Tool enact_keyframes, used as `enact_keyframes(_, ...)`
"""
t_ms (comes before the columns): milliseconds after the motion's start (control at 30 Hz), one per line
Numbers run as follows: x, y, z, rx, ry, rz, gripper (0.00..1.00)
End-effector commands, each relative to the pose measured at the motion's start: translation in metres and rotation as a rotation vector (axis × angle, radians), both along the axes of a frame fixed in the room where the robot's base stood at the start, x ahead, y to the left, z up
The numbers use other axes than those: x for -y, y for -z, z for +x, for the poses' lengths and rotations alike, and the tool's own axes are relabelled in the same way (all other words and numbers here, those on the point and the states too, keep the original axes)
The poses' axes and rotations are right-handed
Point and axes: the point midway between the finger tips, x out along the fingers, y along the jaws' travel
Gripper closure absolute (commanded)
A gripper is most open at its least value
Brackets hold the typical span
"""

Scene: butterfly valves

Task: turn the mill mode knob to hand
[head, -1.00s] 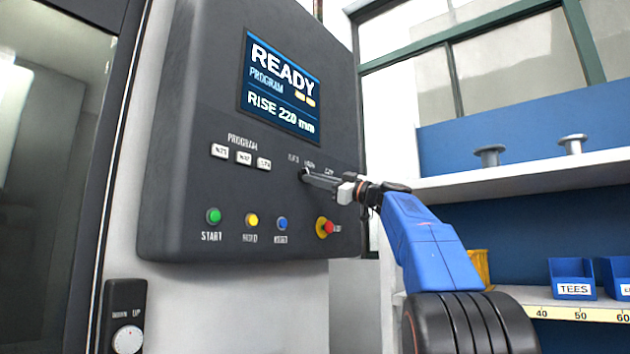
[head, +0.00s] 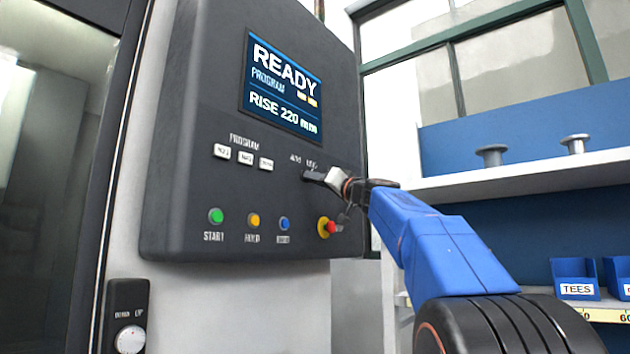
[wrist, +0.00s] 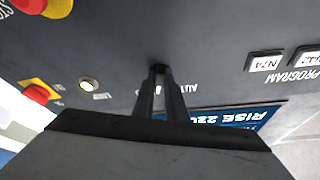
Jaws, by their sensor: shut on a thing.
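The mill mode knob (wrist: 157,69) is a small dark knob on the grey control panel (head: 190,130), below the screen. In the wrist view it shows between my fingertips, mostly covered by them. My gripper (head: 308,175) reaches it from the right in the head view and is shut on it; its two dark fingers also show in the wrist view (wrist: 158,80). Part of an AUTO label (wrist: 180,88) shows upside down beside the fingers. The knob's pointer is hidden, so I cannot tell which mode it points to.
The screen (head: 283,85) reads READY, PROGRAM, RISE 220 mm. White program buttons (head: 245,157) sit left of the knob. Green (head: 216,216), yellow (head: 253,220) and blue (head: 284,223) buttons and a red stop button (head: 328,227) lie below. A shelf with blue bins (head: 575,278) stands right.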

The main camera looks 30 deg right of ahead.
Motion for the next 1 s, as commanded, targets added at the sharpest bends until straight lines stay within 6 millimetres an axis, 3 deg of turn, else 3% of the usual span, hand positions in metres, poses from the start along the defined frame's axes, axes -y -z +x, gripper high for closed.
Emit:
enact_keyframes(367, -0.0018, -0.0007, -0.0004, -0.054, 0.001, 0.148, 1.00)
enact_keyframes(900, -0.0018, -0.0009, -0.0005, -0.063, 0.001, 0.171, 1.00)
enact_keyframes(933, -0.0018, -0.0009, -0.0005, -0.062, 0.000, 0.171, 0.83)
enact_keyframes(1000, -0.0019, -0.0009, -0.0004, -0.062, 0.000, 0.171, 0.70)
